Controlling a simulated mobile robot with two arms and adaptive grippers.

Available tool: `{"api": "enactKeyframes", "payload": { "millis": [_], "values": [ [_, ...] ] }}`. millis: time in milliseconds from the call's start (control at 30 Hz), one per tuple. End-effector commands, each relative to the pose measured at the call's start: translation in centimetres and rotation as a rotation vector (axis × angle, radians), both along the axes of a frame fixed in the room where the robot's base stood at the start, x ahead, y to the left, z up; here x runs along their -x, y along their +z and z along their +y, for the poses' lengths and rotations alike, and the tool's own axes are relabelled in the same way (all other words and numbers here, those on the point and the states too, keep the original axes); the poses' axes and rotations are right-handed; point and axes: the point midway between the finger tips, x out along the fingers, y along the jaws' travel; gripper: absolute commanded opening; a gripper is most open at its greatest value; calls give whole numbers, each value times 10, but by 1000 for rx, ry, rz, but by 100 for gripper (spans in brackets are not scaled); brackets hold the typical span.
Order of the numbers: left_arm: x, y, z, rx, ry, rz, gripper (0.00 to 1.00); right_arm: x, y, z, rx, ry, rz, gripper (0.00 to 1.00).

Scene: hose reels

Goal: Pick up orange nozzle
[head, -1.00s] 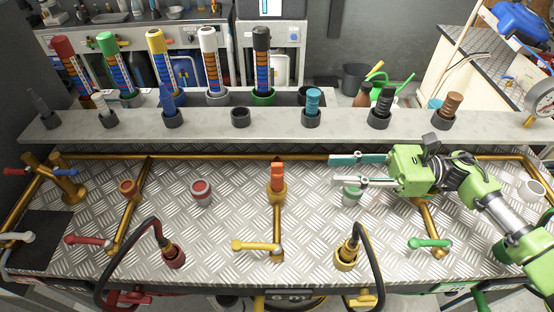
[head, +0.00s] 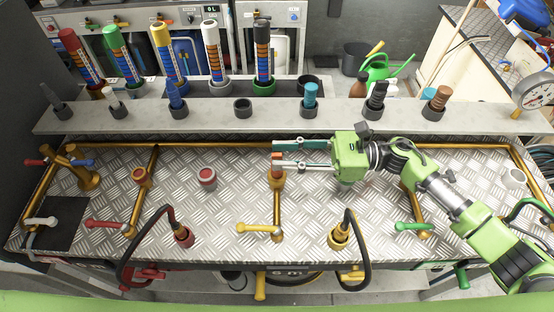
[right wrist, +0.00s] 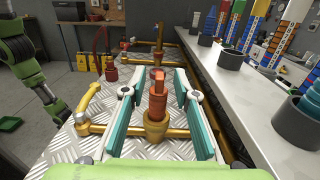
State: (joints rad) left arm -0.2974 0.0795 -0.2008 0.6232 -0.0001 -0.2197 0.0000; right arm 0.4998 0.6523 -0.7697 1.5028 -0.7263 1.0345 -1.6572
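The orange nozzle (right wrist: 158,97) stands upright in a brass socket (right wrist: 157,125) on the metal tread-plate bench. In the head view the nozzle (head: 277,171) is partly hidden by my right gripper (head: 277,156). The right gripper is open, reaching in from the right, with its fingertips at the nozzle. In the right wrist view, the teal-padded fingers lie on either side of the nozzle, with gaps between pads and nozzle. My left gripper does not show; a green arm part of mine is at the left of the wrist view.
A raised shelf (head: 210,117) with several nozzles in dark holders runs behind the bench. A yellow valve handle (head: 257,228) sits in front of the nozzle. Black hoses curve up at the front edge.

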Motion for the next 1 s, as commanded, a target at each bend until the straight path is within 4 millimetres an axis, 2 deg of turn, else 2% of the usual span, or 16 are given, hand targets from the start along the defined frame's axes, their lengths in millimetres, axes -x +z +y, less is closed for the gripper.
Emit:
{"api": "enactKeyframes", "payload": {
  "millis": [33,133,400,500,533,1000],
  "values": [
    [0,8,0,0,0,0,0,1,4,9,-3,2,2,28],
    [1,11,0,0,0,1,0,0,2,17,-2,1,1,28],
    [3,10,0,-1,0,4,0,0,-1,19,0,0,0,28],
    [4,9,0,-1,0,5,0,0,-1,19,0,0,0,2],
    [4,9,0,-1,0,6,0,0,-1,19,0,0,0,0],
    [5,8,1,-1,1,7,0,0,4,19,-1,0,-1,0]
  ]
}}
